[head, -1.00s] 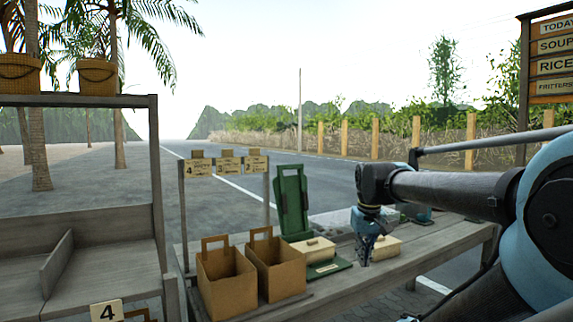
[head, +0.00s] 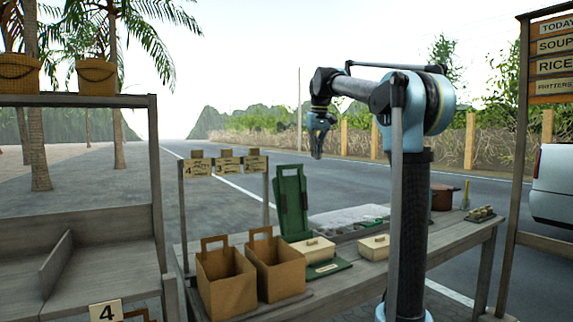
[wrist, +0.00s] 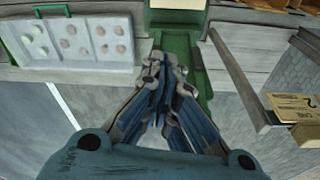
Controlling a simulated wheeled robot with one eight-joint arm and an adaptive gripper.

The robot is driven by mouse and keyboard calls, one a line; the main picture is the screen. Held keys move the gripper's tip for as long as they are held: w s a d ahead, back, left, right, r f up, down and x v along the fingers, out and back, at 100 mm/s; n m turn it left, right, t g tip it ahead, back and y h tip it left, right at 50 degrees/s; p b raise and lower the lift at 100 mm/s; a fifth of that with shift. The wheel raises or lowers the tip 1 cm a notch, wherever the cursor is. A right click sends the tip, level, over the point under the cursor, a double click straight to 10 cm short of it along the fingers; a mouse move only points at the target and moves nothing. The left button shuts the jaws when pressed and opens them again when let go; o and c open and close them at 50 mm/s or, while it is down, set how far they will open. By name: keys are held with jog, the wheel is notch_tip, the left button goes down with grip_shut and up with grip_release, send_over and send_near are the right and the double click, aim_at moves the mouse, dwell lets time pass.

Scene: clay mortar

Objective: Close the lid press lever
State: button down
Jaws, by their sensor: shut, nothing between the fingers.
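The green lid press (head: 327,269) stands on the wooden table, with its green lever plate (head: 292,203) raised nearly upright at the back left. A beige lidded box (head: 314,249) sits on the press base. My gripper (head: 317,155) is shut and empty, pointing down, high above the table and slightly right of the raised lever. In the wrist view, my shut fingers (wrist: 166,68) overlap the green lever (wrist: 180,42) below them in the picture. They look apart from it in the head view.
A second beige box (head: 374,247) sits right of the press. Two brown paper bags (head: 226,280) stand left of it. A pale tray (head: 348,217) lies behind, also in the wrist view (wrist: 78,40) with round items. Number signs (head: 227,165) stand at the back left; a pot (head: 443,197) is right.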

jog(key=w+a+r+n, duration=0.1)
jog(key=w+a+r, duration=0.1)
jog(key=w+a, duration=0.5)
jog(key=w+a+r+n, duration=0.1)
jog(key=w+a+r, duration=0.2)
jog(key=w+a, duration=0.4)
notch_tip(320, 180, down, 10)
jog(key=s+d, duration=0.1)
jog(key=shift+s+r, duration=0.2)
jog(key=shift+s, duration=0.2)
jog(key=shift+s, duration=0.1)
dwell(0.4)
